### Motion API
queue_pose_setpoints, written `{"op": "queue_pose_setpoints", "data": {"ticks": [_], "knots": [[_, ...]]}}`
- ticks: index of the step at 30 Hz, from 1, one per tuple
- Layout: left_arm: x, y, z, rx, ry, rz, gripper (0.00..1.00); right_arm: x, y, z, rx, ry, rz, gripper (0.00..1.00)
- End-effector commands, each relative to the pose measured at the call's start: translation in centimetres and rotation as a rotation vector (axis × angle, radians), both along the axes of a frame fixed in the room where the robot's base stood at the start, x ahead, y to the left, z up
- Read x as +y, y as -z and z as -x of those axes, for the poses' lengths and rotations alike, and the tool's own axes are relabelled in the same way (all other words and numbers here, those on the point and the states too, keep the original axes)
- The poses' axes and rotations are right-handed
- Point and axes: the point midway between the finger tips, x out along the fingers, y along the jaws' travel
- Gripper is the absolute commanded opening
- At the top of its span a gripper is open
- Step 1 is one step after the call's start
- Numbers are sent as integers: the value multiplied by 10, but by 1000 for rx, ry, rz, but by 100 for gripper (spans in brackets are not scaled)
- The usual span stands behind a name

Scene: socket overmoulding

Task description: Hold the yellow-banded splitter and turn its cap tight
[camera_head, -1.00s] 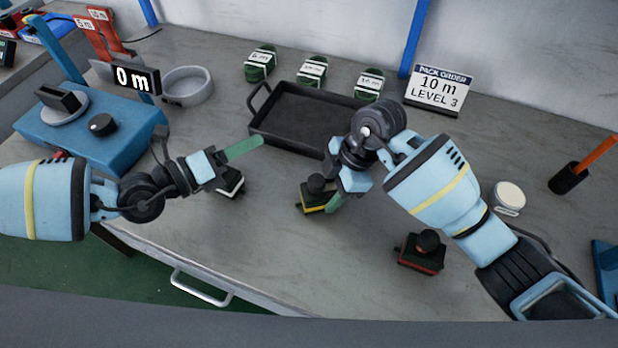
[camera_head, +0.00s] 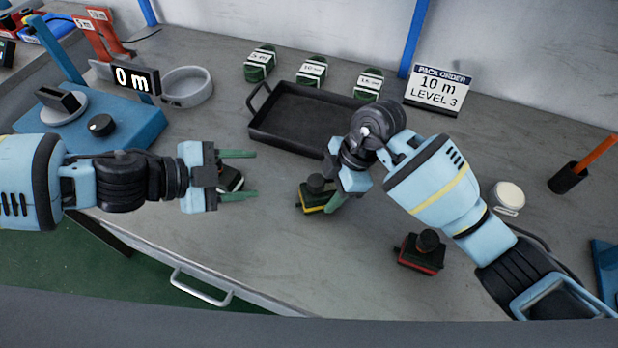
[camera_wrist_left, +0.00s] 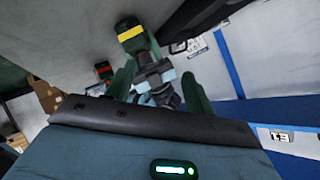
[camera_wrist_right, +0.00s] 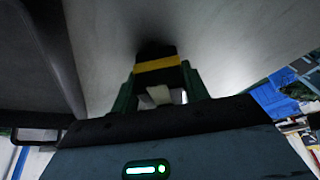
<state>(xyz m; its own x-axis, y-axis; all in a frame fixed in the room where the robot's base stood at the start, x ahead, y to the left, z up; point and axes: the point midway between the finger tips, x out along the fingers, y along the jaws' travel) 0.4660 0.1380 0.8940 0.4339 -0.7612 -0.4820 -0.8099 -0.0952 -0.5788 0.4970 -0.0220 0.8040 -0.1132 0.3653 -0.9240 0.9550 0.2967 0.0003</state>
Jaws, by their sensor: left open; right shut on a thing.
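The yellow-banded splitter (camera_head: 318,198) stands on the table in front of the black tray, its dark round cap (camera_head: 316,182) on top. My right gripper (camera_head: 336,200) is shut on its body from the right; the right wrist view shows the yellow band (camera_wrist_right: 157,64) between the green fingers. My left gripper (camera_head: 238,175) is open, with its two green fingers apart and pointing right towards the splitter, a clear gap away. The left wrist view shows the yellow-banded splitter (camera_wrist_left: 130,33) ahead, beyond the fingers (camera_wrist_left: 158,82).
A white-banded splitter (camera_head: 230,179) sits partly behind my left fingers. A red-banded splitter (camera_head: 421,253) stands front right. The black tray (camera_head: 262,134), green cable coils (camera_head: 312,70) and order sign (camera_head: 438,91) are behind. A blue machine (camera_head: 140,126) stands left.

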Motion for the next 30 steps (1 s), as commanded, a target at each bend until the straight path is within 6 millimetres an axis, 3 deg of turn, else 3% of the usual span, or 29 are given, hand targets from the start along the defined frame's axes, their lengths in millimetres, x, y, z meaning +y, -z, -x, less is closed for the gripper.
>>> {"op": "queue_pose_setpoints", "data": {"ticks": [6,12,23,30], "knots": [[-8,-5,15,299,-66,181,53,0,0,0,0,0,0,21],[-12,-7,18,487,-113,313,53,0,0,0,0,0,0,21],[-15,-7,18,551,-128,364,53,0,0,0,0,0,0,21],[-33,1,13,553,-126,361,53,0,0,0,0,0,0,21]]}}
